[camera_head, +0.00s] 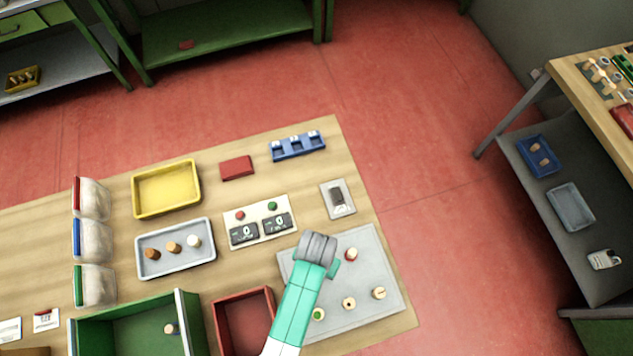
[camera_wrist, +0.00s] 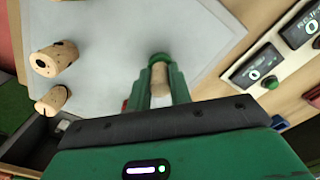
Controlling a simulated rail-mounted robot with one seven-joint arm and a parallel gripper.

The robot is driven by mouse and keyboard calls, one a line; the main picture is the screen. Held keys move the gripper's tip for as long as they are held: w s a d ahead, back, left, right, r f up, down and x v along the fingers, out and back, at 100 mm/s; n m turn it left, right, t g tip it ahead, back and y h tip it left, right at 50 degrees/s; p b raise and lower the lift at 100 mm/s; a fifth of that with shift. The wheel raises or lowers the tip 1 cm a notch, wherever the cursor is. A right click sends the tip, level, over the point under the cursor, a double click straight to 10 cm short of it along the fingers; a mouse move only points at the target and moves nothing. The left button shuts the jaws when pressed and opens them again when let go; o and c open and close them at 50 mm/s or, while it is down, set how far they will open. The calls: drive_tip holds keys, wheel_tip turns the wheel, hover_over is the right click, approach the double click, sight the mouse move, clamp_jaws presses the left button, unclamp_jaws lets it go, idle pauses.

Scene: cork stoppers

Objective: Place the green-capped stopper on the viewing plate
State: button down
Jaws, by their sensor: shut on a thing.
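My gripper (camera_wrist: 161,92) is shut on a cork stopper (camera_wrist: 159,80) with a dark green top, which I take to be the green-capped stopper. In the head view my arm hides the held stopper; my gripper (camera_head: 318,250) is over the upper left of a large grey mat (camera_head: 372,245). I cannot tell whether the stopper touches the mat. A red-topped stopper (camera_head: 351,254) stands just right of my gripper. A stopper with a green ring (camera_head: 318,314) is beside my arm. No thing is clearly identifiable as the viewing plate; a small pale plate (camera_head: 349,207) with a dark piece lies above.
Two more corks, a spotted one (camera_head: 349,303) and a lined one (camera_head: 379,292), are on the mat's lower part. A counter panel (camera_head: 259,220), grey tray (camera_head: 205,259), yellow tray (camera_head: 135,193), red box (camera_head: 217,322) and green crate (camera_head: 185,300) stand left. Mat's middle looks clear.

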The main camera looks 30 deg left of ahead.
drive_tip(key=c, duration=1.3)
unclamp_jaws()
drive_tip(key=shift+f, duration=0.1)
wheel_tip(320, 180, up, 12)
drive_tip(key=shift+r+p, duration=0.15)
drive_tip(key=shift+p, duration=0.25)
